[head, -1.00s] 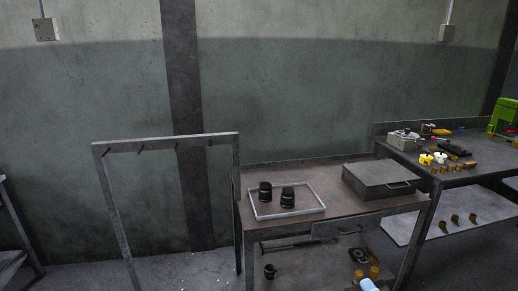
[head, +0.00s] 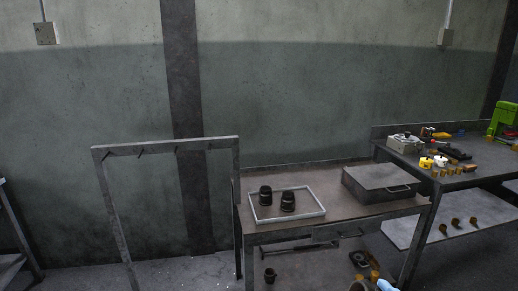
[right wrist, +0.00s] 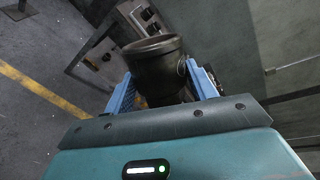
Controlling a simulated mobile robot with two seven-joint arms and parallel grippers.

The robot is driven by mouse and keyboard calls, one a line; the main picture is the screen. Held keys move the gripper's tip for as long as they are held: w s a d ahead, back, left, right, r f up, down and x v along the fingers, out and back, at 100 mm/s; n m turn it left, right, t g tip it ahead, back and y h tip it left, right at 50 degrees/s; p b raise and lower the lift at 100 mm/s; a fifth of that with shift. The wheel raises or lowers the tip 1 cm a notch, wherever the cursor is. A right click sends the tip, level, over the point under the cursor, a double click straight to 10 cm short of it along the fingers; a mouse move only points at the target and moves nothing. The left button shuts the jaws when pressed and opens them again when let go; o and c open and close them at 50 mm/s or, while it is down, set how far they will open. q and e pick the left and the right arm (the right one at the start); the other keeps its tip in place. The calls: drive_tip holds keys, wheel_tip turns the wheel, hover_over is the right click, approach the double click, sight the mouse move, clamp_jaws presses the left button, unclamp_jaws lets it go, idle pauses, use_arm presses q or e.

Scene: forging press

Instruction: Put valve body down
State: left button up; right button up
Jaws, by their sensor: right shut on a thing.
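My right gripper (right wrist: 162,88) is shut on a dark, round, cup-like valve body (right wrist: 152,65), held between its two blue fingers with its wide rim up in the right wrist view. In the head view only a pale blue part of this gripper (head: 385,285) shows at the bottom edge. Two more dark valve bodies (head: 265,195) (head: 288,201) stand upright inside a light rectangular frame tray (head: 315,212) on the middle table (head: 335,215). My left gripper is not in view.
A grey lidded box (head: 383,178) stands right of the tray. A dark piece (head: 270,275) and brass-coloured parts lie low under the table. An empty hook rack (head: 165,144) stands left. The right bench (head: 460,180) holds several small parts. A yellow floor line (right wrist: 45,92) shows in the wrist view.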

drive_tip(key=shift+w+a+r+m+t+h, duration=0.25)
drive_tip(key=shift+r+m+h, duration=0.2)
drive_tip(key=shift+m+h, duration=0.1)
drive_tip(key=shift+w+a+r+m+t+h, duration=0.2)
drive_tip(key=shift+a+r+m+t+h, duration=0.05)
drive_tip(key=shift+r+m+h, duration=0.25)
drive_tip(key=n, duration=0.3)
drive_tip(key=shift+f+h, duration=0.3)
drive_tip(key=shift+h, duration=0.05)
drive_tip(key=n, duration=0.3)
drive_tip(key=shift+a+n+t+h, duration=0.15)
drive_tip(key=shift+n+t+h, duration=0.15)
drive_tip(key=shift+n+t, duration=0.1)
drive_tip(key=n, duration=0.9)
drive_tip(key=shift+n+t+h, duration=0.3)
drive_tip(key=shift+n+t, duration=0.05)
drive_tip(key=shift+t, duration=0.05)
drive_tip(key=shift+s+f, duration=0.1)
